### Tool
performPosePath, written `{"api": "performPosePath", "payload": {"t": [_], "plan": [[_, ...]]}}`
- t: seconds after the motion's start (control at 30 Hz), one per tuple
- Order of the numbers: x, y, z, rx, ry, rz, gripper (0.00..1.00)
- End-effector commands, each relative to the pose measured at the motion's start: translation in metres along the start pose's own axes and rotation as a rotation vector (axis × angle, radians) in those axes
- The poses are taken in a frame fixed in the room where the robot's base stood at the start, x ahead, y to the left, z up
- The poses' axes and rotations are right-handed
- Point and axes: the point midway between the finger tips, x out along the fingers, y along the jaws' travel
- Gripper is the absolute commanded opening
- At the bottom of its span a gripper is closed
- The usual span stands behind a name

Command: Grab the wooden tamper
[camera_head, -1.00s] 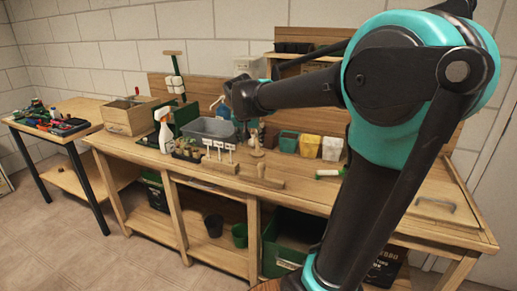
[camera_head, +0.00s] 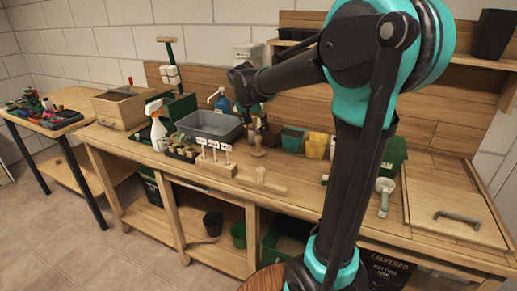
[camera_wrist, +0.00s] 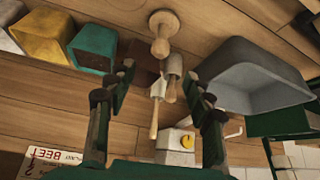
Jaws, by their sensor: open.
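Two wooden pieces could be the wooden tamper; I cannot tell which is meant. One is a round-based piece with a knobbed handle (camera_head: 257,152), upright on the bench; it also shows at the top of the wrist view (camera_wrist: 162,32). The other is a flat rectangular wooden block with an upright handle (camera_head: 265,186), nearer the bench's front edge. My gripper (camera_head: 252,108) is open and empty above the bench, behind the round-based piece in the head view. In the wrist view its fingers (camera_wrist: 158,112) stand apart, with wooden-handled tools (camera_wrist: 155,118) seen between them.
A grey tub (camera_head: 209,126) stands left of the gripper, close to its finger in the wrist view. Small coloured pots (camera_head: 316,146) stand right. A label holder (camera_head: 215,167), seedling tray and spray bottle (camera_head: 157,130) stand left.

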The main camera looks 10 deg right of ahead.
Motion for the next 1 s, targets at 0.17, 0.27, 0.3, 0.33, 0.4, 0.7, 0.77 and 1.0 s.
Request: {"api": "performPosePath", "payload": {"t": [0.17,0.27,0.3,0.33,0.4,0.7,0.77,1.0], "plan": [[0.036,0.0,0.0,0.001,0.0,0.001,0.52],[0.052,0.0,0.0,0.001,0.0,0.001,0.52],[0.057,0.0,0.0,0.0,0.0,0.001,0.52],[0.06,0.0,0.0,0.0,0.0,0.001,0.52],[0.065,0.0,0.0,-0.001,0.0,0.001,0.52],[0.093,0.0,0.0,0.001,0.0,0.001,0.52],[0.102,0.0,0.001,0.001,0.0,0.001,0.52],[0.12,0.0,0.001,-0.001,0.0,0.0,0.52]]}}
